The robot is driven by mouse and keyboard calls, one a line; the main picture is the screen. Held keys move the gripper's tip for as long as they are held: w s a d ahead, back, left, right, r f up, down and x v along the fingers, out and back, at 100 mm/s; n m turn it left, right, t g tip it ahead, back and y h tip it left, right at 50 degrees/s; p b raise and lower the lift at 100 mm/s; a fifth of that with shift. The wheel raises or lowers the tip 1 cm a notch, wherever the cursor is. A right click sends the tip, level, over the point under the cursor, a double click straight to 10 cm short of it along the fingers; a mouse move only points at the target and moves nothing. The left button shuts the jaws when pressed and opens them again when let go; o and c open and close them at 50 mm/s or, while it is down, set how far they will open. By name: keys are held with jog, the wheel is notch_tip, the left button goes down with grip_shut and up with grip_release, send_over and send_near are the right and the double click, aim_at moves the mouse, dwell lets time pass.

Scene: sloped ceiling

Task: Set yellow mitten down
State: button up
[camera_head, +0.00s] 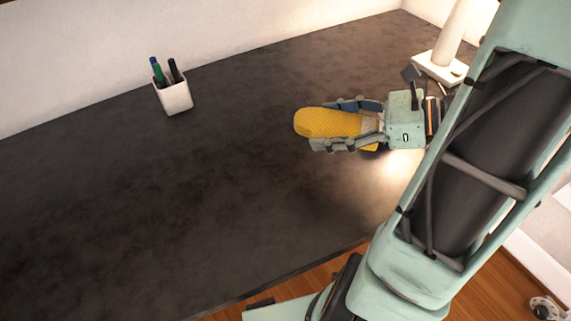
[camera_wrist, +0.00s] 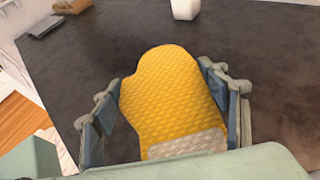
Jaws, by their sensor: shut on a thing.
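The yellow mitten (camera_head: 328,123) is a quilted mitten with a grey cuff, seen at the right of centre in the head view. My gripper (camera_head: 347,125) is shut on it, with one finger along each side and the rounded end pointing left. The mitten also fills the middle of the wrist view (camera_wrist: 170,92), between the two fingers of my gripper (camera_wrist: 160,105). It is over the dark tabletop (camera_head: 150,200). I cannot tell whether its underside touches the surface. The cuff is partly hidden by the gripper in the head view.
A white cup with pens (camera_head: 174,95) stands near the wall at the back left. A white lamp base (camera_head: 440,67) stands at the back right. A small box-like item (camera_wrist: 46,26) lies at the wrist view's upper left.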

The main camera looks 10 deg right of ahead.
jog(key=shift+s+f+b, duration=0.3)
jog(key=shift+s+b, duration=0.2)
jog(key=shift+s, duration=0.2)
jog(key=w+a+f+b, duration=0.3)
jog(key=w+a+f, duration=0.2)
jog(key=w, duration=0.3)
send_over(280, 149)
jog(key=f, duration=0.3)
jog(key=shift+s+d+f+b, duration=0.25)
jog(key=shift+s+f+b, duration=0.15)
jog(key=shift+w+a+f, duration=0.2)
jog(key=shift+w+f, duration=0.05)
jog(key=shift+f, duration=0.2)
jog(key=shift+w+f+b, duration=0.1)
jog(key=shift+f+b, duration=0.5)
jog(key=shift+f, duration=0.9)
jog(key=shift+f, duration=0.2)
jog(key=o, duration=1.2)
jog(key=shift+c, duration=0.2)
